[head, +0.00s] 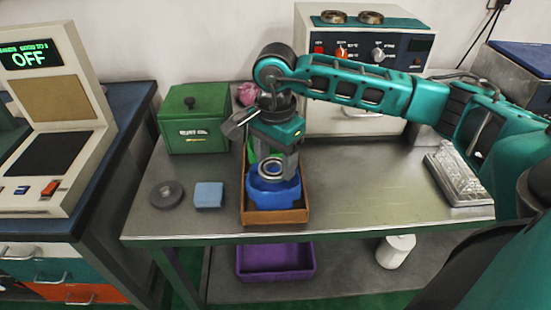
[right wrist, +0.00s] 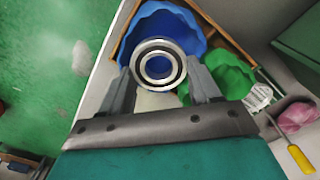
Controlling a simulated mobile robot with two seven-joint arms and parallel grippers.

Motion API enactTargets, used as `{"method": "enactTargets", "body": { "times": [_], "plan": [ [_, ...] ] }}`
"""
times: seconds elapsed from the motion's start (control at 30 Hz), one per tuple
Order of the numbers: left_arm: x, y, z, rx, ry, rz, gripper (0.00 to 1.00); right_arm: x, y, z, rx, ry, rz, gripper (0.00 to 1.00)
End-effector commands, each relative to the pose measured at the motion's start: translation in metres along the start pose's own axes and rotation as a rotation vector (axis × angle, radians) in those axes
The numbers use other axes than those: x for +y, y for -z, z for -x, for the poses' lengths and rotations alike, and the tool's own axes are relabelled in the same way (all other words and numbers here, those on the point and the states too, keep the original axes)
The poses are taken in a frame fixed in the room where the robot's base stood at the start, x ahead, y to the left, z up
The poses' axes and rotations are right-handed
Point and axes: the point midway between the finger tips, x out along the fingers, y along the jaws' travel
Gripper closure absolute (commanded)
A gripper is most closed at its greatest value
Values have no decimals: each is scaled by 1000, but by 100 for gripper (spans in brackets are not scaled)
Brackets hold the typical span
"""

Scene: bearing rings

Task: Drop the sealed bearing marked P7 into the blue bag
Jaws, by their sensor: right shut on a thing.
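My right gripper (head: 272,160) is shut on a bearing (head: 271,167), a steel ring with a dark inner band. The bearing also shows between the fingers in the right wrist view (right wrist: 158,64). No P7 mark can be read on it. The blue bag (head: 273,191) stands open in the front of a wooden tray (head: 275,217) on the metal table. The gripper holds the bearing over the bag; in the right wrist view the blue bag (right wrist: 160,24) lies behind the ring. My left gripper is not in view.
A green bag (right wrist: 218,72) stands behind the blue one. A green box (head: 192,120), a dark disc (head: 166,194) and a blue block (head: 208,195) are left of the tray. The table (head: 370,205) is clear to the right, up to a silver keyboard-like object (head: 458,175).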

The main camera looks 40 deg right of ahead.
Motion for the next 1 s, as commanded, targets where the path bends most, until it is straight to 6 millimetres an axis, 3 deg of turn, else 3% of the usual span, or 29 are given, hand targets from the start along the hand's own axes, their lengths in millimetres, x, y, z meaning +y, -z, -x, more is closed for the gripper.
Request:
{"method": "enactTargets", "body": {
  "times": [1.0],
  "plan": [
    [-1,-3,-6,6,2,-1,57,0,0,-6,0,2,-1,67]
  ]
}}
